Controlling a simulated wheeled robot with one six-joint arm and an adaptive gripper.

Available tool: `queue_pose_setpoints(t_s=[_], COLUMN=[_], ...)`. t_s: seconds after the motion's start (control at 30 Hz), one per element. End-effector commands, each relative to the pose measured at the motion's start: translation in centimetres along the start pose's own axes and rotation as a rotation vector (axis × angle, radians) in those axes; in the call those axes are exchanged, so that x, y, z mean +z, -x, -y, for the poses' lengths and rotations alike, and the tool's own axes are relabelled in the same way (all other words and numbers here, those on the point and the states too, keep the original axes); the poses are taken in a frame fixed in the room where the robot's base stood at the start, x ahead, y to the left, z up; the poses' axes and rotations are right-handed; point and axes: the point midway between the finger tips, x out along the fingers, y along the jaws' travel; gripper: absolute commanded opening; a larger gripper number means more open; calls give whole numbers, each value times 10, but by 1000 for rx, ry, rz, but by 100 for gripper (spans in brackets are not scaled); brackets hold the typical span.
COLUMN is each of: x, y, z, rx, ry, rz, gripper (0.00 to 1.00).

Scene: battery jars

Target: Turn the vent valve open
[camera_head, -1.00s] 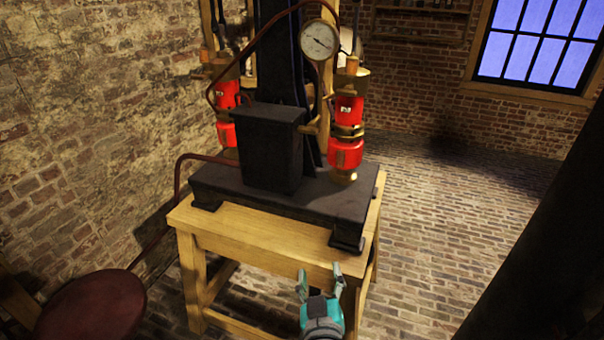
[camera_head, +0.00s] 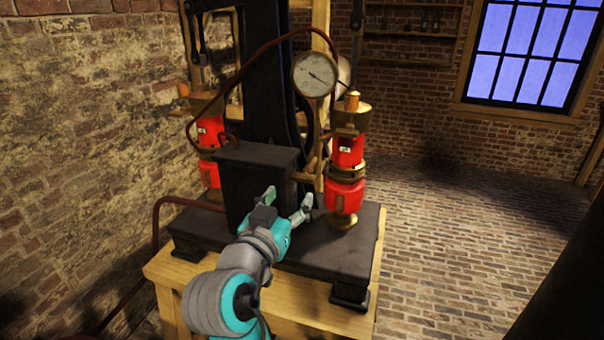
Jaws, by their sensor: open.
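My gripper (camera_head: 287,200) is open and empty. Its two fingers point up and away, in front of the black box (camera_head: 258,180) on the machine's dark base. A red and brass cylinder (camera_head: 346,193) stands upright to the right of my gripper, with a brass cup and knob (camera_head: 352,100) on top. A similar red cylinder (camera_head: 210,133) stands behind the box on the left, partly hidden. I cannot tell for certain which part is the vent valve. My gripper appears apart from both cylinders.
A round gauge (camera_head: 315,75) and a dark red pipe (camera_head: 262,46) are above the box. The dark base (camera_head: 325,262) rests on a wooden table (camera_head: 300,308). A brick wall (camera_head: 90,120) is close on the left. Brick floor (camera_head: 450,240) is clear at right.

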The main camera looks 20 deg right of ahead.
Motion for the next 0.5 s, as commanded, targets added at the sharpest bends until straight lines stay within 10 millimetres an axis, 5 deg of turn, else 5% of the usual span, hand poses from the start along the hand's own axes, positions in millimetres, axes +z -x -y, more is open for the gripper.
queue_pose_setpoints(t_s=[0.5], x=[0], y=[-83], z=[0], rx=[1], ry=[0], rz=[0], gripper=[65])
